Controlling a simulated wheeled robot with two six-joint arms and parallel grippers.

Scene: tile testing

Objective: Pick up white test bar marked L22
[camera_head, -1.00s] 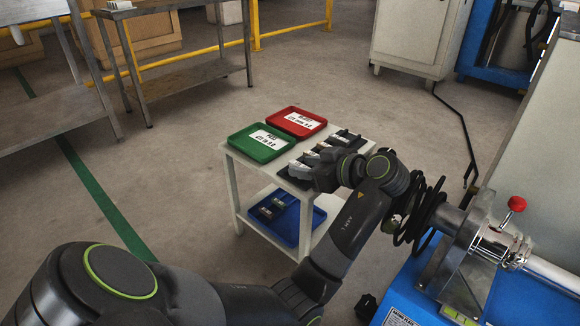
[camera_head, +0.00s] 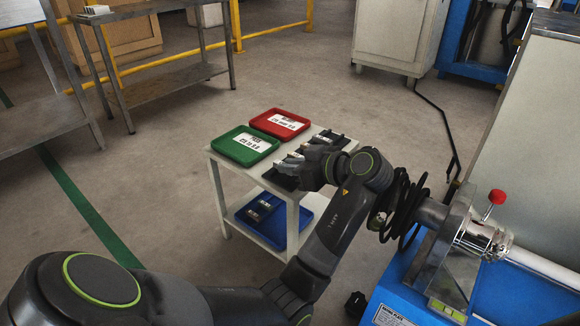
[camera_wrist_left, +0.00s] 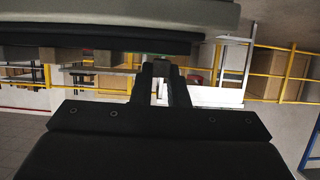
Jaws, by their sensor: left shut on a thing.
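My left gripper (camera_head: 299,163) is over the front right part of a small white cart's top (camera_head: 258,173), at a dark rack (camera_head: 281,181) with pale bars in it. In the left wrist view its two dark fingers (camera_wrist_left: 161,82) are shut on a narrow white bar (camera_wrist_left: 161,92), of which only a small part shows. No L22 marking can be read in either view. The arm and gripper hide much of the rack. My right gripper is in neither view.
A green tray (camera_head: 245,146) and a red tray (camera_head: 281,124) with white labels lie on the cart beside the rack. A blue bin (camera_head: 272,222) with dark pieces is on the lower shelf. A blue machine (camera_head: 400,285) stands right. Open floor lies behind the cart.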

